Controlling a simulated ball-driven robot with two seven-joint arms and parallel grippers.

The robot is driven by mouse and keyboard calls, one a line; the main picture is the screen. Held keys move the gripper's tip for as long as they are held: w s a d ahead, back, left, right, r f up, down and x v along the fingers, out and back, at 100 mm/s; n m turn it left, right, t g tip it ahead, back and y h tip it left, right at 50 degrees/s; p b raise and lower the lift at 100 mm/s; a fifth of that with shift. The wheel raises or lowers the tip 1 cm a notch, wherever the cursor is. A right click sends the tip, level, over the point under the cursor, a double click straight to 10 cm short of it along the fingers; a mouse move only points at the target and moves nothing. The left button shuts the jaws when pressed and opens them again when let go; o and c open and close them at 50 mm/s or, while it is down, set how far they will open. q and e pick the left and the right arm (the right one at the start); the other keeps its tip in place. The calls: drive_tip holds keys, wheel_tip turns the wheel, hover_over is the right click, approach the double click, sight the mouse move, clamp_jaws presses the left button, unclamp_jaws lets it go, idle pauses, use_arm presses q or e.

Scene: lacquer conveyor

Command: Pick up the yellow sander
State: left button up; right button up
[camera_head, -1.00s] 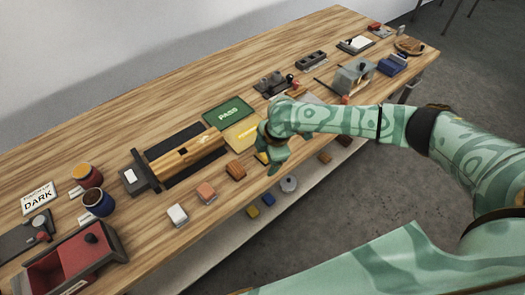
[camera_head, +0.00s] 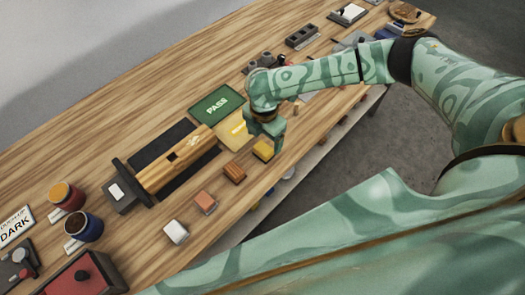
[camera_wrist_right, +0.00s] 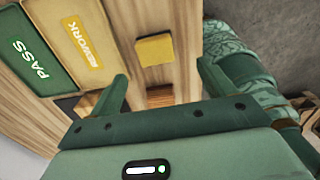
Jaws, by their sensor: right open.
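The yellow sander (camera_head: 263,149) is a small block at the front edge of the wooden table, at the end of a row of similar blocks. It also shows in the right wrist view (camera_wrist_right: 155,50), ahead of the gap between my fingers. My right gripper (camera_head: 267,137) is open and close above the sander, pointing down, with part of the sander behind a finger. In the right wrist view my right gripper (camera_wrist_right: 162,82) has its fingers apart and nothing held. My left gripper is out of view.
A brown block (camera_head: 234,172), a salmon block (camera_head: 205,202) and a white block (camera_head: 176,232) continue the row. A yellow rework mat (camera_wrist_right: 88,45) and a green PASS mat (camera_head: 217,106) lie behind. A wooden piece (camera_head: 180,163) rests on a dark belt.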

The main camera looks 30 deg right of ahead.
sight(262, 150)
wheel_tip(262, 150, down, 2)
drive_tip(key=shift+w+f, duration=0.1)
drive_tip(key=shift+f, duration=0.5)
drive_tip(key=f, duration=0.1)
drive_tip(key=f+b, duration=0.1)
drive_tip(key=f, duration=0.1)
drive_tip(key=f+b, duration=0.1)
drive_tip(key=f, duration=0.1)
drive_tip(key=shift+w+a, duration=0.2)
drive_tip(key=shift+a, duration=0.05)
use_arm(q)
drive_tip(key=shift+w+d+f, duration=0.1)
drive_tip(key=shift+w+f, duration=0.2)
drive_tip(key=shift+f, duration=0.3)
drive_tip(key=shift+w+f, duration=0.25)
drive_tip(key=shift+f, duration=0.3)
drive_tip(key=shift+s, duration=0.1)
use_arm(e)
drive_tip(key=c, duration=1.1)
